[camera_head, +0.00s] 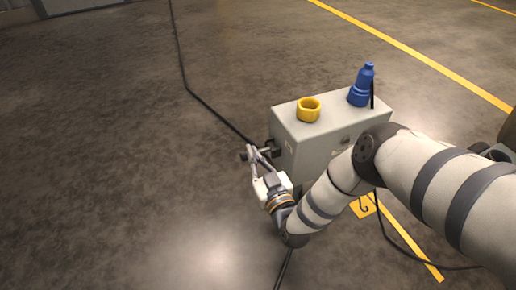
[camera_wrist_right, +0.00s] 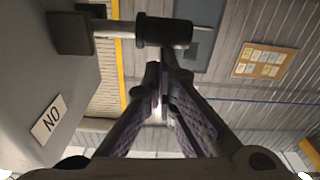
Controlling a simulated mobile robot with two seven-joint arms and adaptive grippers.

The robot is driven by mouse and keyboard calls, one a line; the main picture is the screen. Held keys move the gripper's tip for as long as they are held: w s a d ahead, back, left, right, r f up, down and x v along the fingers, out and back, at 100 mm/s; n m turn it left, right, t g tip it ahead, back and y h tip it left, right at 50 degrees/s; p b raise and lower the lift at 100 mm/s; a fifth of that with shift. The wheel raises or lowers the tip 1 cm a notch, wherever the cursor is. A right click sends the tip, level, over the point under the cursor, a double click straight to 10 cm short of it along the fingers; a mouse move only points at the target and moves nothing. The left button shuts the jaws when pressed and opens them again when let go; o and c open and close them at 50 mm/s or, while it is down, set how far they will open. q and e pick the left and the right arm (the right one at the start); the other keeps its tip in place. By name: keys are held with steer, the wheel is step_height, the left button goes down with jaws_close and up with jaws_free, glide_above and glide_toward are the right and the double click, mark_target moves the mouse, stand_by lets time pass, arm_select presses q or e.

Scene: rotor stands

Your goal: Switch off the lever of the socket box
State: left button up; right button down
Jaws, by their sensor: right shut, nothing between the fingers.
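The grey socket box (camera_head: 322,150) stands on the floor right of centre in the head view. Its lever (camera_head: 268,149) sticks out from the box's left side. In the right wrist view the lever's black cylindrical handle (camera_wrist_right: 164,30) sits on a metal rod from a dark block on the box. My right gripper (camera_head: 251,156) is at the lever. Its fingertips (camera_wrist_right: 160,72) are shut and empty, close to the handle's underside in the picture; I cannot tell whether they touch. A label with the letters of "ON" (camera_wrist_right: 48,118) is on the box side. My left gripper is out of view.
Black cables (camera_head: 205,104) run over the floor. My right arm covers the box's lower front right.

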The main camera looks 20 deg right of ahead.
steer(key=shift+a+f+n+y, duration=0.2)
steer(key=shift+f+n, duration=0.7)
steer(key=shift+n, duration=0.45)
steer(key=shift+a+f+n+y, duration=0.15)
steer(key=shift+f+n, duration=0.7)
steer(key=shift+n, duration=0.5)
steer(key=shift+r, duration=0.1)
